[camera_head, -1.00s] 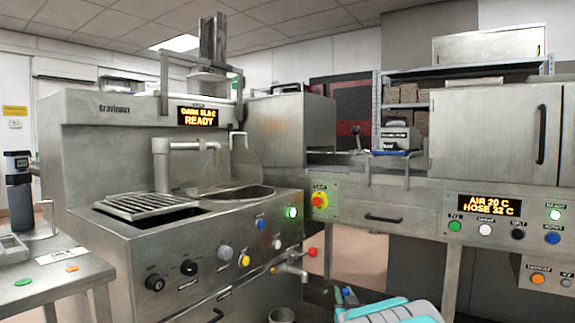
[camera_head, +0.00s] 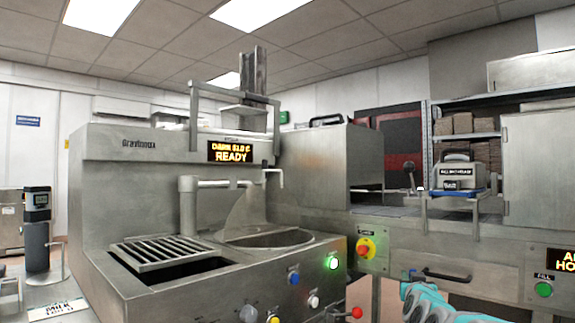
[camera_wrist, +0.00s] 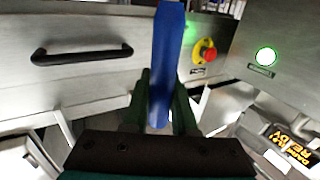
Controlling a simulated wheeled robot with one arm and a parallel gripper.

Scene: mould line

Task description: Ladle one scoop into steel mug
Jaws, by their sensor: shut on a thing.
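My gripper (camera_wrist: 160,108) is shut on a long blue handle (camera_wrist: 167,62), which stands upright between the dark green fingers in the wrist view. Its lower end is hidden behind the fingers, so I cannot tell whether a ladle bowl is on it. In the head view my gripper (camera_head: 411,280) is low at the right, in front of the drawer, with my teal arm behind it. The steel melter (camera_head: 150,190) has a round basin (camera_head: 268,238) in its top; its contents cannot be made out. I see no steel mug in the views now.
A slatted grate (camera_head: 155,252) lies left of the basin, and a spout pipe (camera_head: 215,184) stands behind it. A red stop knob (camera_head: 365,248) and a black drawer handle (camera_head: 447,275) are near my gripper.

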